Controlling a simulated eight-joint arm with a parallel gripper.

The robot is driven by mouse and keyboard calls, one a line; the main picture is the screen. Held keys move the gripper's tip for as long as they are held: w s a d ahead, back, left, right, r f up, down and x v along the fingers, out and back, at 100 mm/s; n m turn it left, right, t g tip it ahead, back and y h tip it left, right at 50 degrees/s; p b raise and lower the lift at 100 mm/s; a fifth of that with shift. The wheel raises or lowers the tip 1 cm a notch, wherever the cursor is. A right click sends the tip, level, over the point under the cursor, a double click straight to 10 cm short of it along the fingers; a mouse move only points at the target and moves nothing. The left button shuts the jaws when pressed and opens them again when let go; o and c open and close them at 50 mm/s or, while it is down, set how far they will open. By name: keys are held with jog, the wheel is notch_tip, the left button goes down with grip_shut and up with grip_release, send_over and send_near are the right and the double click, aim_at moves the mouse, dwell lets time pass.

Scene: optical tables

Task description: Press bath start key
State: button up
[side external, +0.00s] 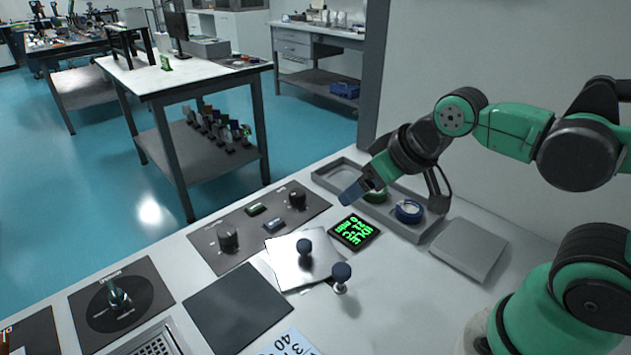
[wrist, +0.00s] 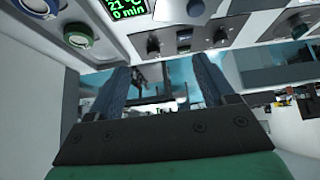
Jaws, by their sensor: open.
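A dark control panel (side external: 212,246) lies on the white bench, with a knob at each end. Between the knobs are a green key (side external: 257,209) and a grey-blue key (side external: 274,224); their labels are too small to read. A black display (side external: 354,232) with green text stands right of the panel; in the wrist view its display (wrist: 128,8) reads 21 °C and 0 min. My gripper (side external: 351,194) is open and empty, above the bench to the right of the panel and apart from the keys. In the wrist view its blue fingers (wrist: 160,82) are spread apart.
A grey tray (side external: 336,178) holds a green roll (side external: 375,195) and a blue roll (side external: 408,211) below my arm. A grey box (side external: 469,249) is at right. Two dark-knobbed items (side external: 304,247) (side external: 341,272) stand upright in front of the panel. A dark mat (side external: 237,307) lies left.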

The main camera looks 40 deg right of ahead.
grip_shut()
dwell(1.5)
